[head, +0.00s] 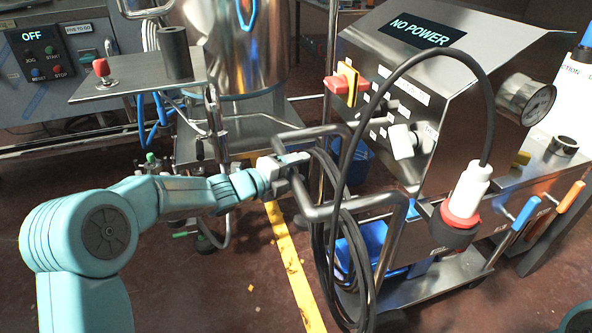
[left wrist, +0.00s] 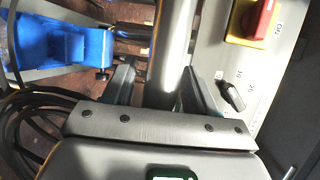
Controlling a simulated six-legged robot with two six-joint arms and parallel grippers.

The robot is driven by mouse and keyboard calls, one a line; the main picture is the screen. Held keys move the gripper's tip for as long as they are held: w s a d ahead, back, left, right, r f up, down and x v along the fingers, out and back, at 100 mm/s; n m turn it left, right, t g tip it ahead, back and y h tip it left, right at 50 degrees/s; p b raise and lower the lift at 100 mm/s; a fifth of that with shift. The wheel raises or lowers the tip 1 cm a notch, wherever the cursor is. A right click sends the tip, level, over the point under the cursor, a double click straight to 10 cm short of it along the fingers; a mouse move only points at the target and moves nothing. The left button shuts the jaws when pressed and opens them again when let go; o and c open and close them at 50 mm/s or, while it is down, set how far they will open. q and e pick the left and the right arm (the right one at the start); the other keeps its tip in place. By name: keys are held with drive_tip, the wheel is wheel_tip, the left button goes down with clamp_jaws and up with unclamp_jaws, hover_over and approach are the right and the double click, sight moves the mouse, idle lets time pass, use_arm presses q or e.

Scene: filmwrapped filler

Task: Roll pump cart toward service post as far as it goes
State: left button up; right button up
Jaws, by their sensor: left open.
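The pump cart (head: 430,110) is a steel cabinet on wheels at the right of the head view, with a NO POWER display on its sloped top. Its grey tube handle (head: 375,193) sticks out to the left. My left gripper (head: 293,170) is at the handle, open. In the left wrist view a handle tube (left wrist: 170,45) runs between the two spread fingers of my left gripper (left wrist: 160,88); contact cannot be told. I cannot tell for sure which thing is the service post. My right gripper is not in view.
A black cable (head: 335,235) hangs in loops by the handle. A yellow floor line (head: 290,260) runs left of the cart. A steel vessel (head: 235,45) and a control panel reading OFF (head: 45,70) stand behind.

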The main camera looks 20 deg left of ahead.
use_arm(q)
clamp_jaws()
drive_tip(key=shift+w+d, duration=0.55)
drive_tip(key=shift+d, duration=0.3)
unclamp_jaws()
drive_tip(key=shift+a, duration=0.1)
drive_tip(key=p+v, duration=0.2)
drive_tip(key=v, duration=1.4)
drive_tip(key=shift+s+p, duration=0.2)
drive_tip(key=shift+p, duration=0.1)
drive_tip(key=shift+r, duration=0.1)
